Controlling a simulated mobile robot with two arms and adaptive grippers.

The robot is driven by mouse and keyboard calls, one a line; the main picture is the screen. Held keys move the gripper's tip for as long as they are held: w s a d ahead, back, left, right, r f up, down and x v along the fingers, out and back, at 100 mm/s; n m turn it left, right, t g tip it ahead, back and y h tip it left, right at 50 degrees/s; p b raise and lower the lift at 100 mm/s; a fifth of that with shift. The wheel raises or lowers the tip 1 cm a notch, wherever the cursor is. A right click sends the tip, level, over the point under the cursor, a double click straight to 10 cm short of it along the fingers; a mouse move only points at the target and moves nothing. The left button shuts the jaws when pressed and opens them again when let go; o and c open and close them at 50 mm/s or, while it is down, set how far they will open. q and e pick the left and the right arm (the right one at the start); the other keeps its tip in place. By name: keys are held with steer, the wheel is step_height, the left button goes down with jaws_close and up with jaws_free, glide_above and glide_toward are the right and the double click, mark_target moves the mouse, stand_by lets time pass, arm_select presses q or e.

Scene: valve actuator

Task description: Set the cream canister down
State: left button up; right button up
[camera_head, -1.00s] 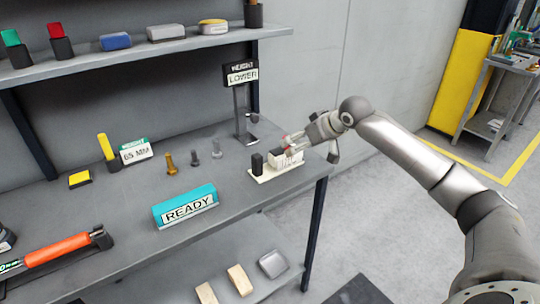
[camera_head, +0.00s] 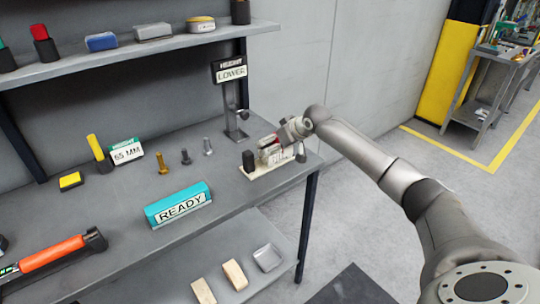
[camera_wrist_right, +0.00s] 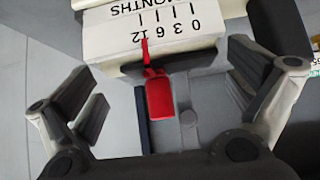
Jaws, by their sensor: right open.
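I cannot make out a cream canister in either view. My right gripper (camera_head: 282,140) is at the right end of the bench, over a cream scale block (camera_head: 280,158). In the wrist view the right gripper (camera_wrist_right: 175,95) is open, its fingers spread on either side of a red pointer (camera_wrist_right: 160,95). The pointer hangs from the front of the cream block (camera_wrist_right: 150,35), which reads MONTHS with 0, 3, 6, 12; its tip is by 12. Nothing shows clamped between the fingers. My left gripper is not in view.
A dark cylinder (camera_head: 249,161) stands on the cream base beside the block. A LOWER height stand (camera_head: 236,125) is behind it. Open floor lies right.

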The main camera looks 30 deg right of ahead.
steer(key=shift+w+f, duration=0.35)
steer(key=shift+w, duration=0.05)
steer(key=c, duration=1)
steer(key=shift+r, duration=0.1)
steer(key=shift+c, duration=0.8)
steer(key=shift+r, duration=0.1)
